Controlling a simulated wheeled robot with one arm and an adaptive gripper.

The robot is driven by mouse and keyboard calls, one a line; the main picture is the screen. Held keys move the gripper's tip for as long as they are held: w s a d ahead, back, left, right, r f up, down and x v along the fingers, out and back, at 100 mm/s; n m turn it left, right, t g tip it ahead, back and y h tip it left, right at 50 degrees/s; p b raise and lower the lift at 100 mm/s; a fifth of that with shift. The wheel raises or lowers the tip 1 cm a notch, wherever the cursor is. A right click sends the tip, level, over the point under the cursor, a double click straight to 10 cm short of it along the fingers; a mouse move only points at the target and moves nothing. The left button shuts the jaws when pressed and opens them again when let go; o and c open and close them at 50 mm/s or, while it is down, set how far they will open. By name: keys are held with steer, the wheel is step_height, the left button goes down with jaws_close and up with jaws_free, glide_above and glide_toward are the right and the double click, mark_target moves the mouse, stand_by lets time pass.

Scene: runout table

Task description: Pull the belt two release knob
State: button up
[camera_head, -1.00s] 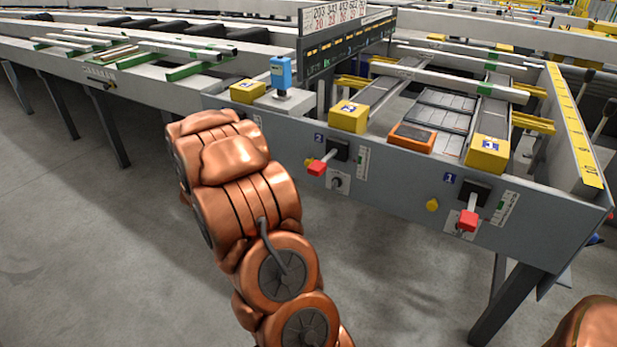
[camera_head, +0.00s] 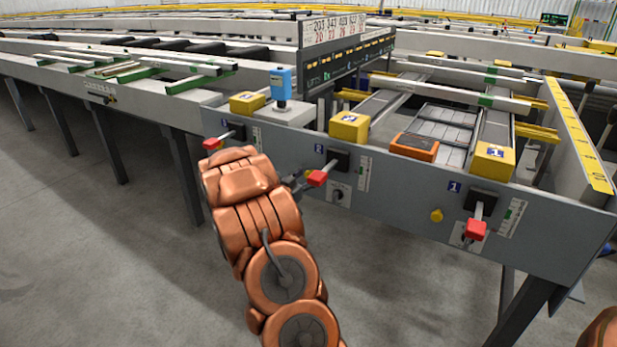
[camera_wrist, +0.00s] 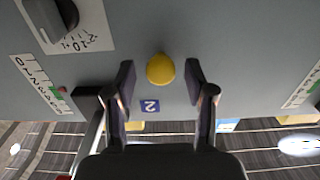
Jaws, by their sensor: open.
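The yellow release knob (camera_wrist: 160,69) sits on the grey front panel (camera_wrist: 235,60), with the blue "2" label (camera_wrist: 150,106) close by, upside down in the wrist view. My gripper (camera_wrist: 160,80) is open, with one finger on either side of the knob and gaps on both sides. Whether the fingertips reach as far as the knob's depth is hard to tell. In the head view my gripper (camera_head: 298,181) is at the panel beside the belt two lever, partly hidden by my arm. Only a sliver of the yellow knob (camera_head: 309,173) shows there.
The belt two lever with red grip (camera_head: 317,178) is close to my gripper. Another red-gripped lever (camera_head: 211,144) is left, and the belt one lever (camera_head: 475,229) is right, near another yellow knob (camera_head: 436,215). A black dial (camera_wrist: 66,14) sits near the knob.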

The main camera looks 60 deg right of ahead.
steer(key=shift+d, duration=0.75)
jaws_close()
